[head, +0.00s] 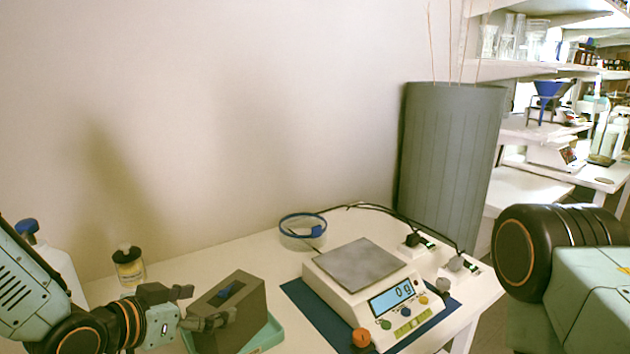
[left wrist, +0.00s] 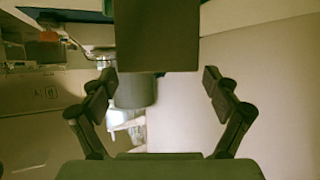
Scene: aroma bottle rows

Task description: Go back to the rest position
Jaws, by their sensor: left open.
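My left gripper (head: 207,306) is open beside a grey-brown block-shaped box (head: 232,312) on the table. Its two fingers point toward the box's left side; whether they touch it is hard to tell. In the left wrist view the open fingers (left wrist: 157,85) are spread wide with nothing held between them. A dark block, likely the same box (left wrist: 156,38), hangs in from the top of that view. My right arm shows at the right edge of the head view, but its gripper is out of the picture.
The box stands on a teal tray (head: 264,338). A scale (head: 362,264) reading 0 g sits on a blue mat (head: 322,318). A glass bottle (head: 129,266), a blue-capped bottle (head: 50,262), and a clear round dish (head: 302,232) stand nearby. A tall grey bin (head: 450,160) is behind the table.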

